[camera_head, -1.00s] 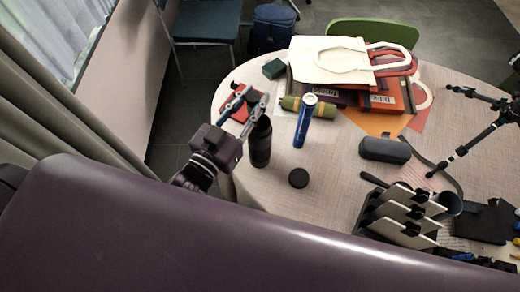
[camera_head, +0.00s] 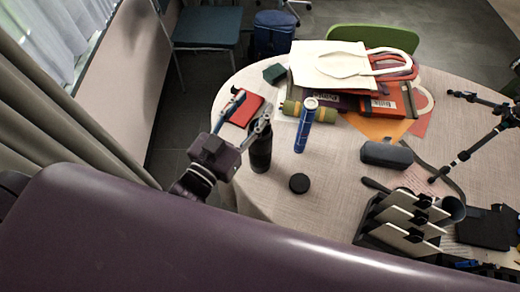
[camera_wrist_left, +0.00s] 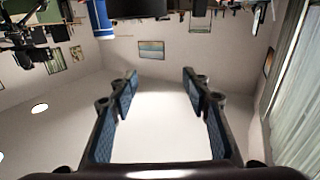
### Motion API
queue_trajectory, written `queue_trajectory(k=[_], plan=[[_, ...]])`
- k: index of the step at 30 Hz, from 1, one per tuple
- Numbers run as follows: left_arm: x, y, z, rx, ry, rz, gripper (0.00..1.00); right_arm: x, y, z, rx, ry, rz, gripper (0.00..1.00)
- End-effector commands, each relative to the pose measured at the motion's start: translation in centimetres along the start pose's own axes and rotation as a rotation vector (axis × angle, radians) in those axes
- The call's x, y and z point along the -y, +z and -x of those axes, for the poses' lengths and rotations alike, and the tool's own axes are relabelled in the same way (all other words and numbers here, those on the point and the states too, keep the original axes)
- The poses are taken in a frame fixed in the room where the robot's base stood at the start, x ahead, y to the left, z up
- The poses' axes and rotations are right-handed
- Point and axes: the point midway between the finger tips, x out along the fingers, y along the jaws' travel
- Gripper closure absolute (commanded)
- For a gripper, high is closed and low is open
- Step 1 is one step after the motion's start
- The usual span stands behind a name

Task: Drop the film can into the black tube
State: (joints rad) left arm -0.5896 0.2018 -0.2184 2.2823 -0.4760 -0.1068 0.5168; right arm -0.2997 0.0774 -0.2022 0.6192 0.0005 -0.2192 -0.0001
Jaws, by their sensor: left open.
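The black tube (camera_head: 260,155) stands upright near the table's left edge, a taller dark cylinder. My left gripper (camera_head: 253,101) is beside and above it, its fingers spread, one finger crossing in front of the tube's top, so the mouth is hidden. In the left wrist view my gripper (camera_wrist_left: 160,78) is open with nothing between the fingers. I cannot make out the film can for certain. A low round black piece (camera_head: 299,183) lies on the table right of the tube; I cannot tell if it is a lid. My right gripper is not in view.
A blue cylinder (camera_head: 305,126) stands close right of the tube. A red box (camera_head: 246,109) lies behind the gripper. A tote bag (camera_head: 335,65), dark case (camera_head: 386,154), slotted rack (camera_head: 402,222) and tripod (camera_head: 480,143) occupy the back and right. The front middle table is clear.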

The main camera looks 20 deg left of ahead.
Motion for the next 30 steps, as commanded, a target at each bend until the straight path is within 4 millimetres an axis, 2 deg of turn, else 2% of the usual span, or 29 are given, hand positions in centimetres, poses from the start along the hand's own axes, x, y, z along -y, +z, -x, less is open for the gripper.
queue_trajectory(k=[18, 24, 30], plan=[[0.0, 0.1, 9.5, 0.005, -0.002, 0.001, 0.56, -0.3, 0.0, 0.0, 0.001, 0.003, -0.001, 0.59], [0.0, 0.0, 11.1, 0.002, -0.001, 0.001, 0.56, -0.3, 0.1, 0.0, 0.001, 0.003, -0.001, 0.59], [0.0, 0.0, 11.4, 0.001, -0.001, 0.000, 0.56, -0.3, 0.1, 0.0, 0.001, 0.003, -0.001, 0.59]])
